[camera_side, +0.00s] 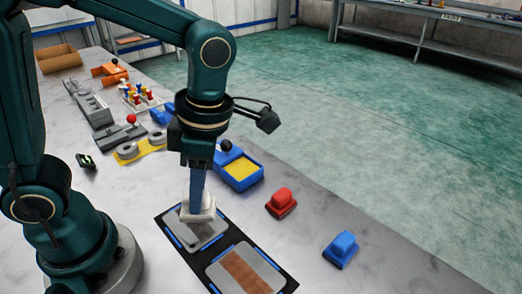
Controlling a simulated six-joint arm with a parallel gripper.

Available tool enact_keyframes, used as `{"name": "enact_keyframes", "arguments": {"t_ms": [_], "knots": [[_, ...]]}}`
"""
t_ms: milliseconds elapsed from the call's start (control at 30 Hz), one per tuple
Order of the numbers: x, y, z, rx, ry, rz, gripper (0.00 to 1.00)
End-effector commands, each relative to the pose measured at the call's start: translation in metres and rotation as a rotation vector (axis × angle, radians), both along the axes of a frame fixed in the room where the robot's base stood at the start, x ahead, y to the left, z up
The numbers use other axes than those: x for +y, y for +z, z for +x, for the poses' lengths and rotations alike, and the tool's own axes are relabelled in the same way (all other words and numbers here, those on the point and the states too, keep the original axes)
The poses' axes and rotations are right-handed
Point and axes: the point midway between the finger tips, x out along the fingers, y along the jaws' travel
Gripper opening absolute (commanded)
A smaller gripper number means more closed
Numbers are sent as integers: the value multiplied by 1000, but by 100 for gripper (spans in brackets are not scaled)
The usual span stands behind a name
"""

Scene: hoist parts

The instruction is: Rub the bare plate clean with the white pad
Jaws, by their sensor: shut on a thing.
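My gripper (197,180) points straight down and is shut on the white pad (197,209). The pad is over the far part of a grey plate (203,236), low against it; I cannot tell whether it touches. This plate looks bare grey, with some darker patches. A second grey plate (271,269) beside it, nearer the camera, carries a brown band (246,268). Both plates lie on a black mat (172,222) with blue edge strips.
A red block (281,203) and a blue block (341,249) with raised grips stand right of the mat. A blue tray with a yellow inside (241,170) sits behind my gripper. Grey fixtures, an orange part and a cardboard box (59,58) line the far left.

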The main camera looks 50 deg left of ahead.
Motion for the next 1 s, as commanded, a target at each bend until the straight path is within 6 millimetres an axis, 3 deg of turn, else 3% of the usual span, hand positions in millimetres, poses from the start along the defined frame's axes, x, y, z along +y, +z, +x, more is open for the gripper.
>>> {"name": "enact_keyframes", "arguments": {"t_ms": [367,1000], "knots": [[-10,-9,-4,3,-63,1,0],[-9,-66,-4,3,-63,3,0]]}}
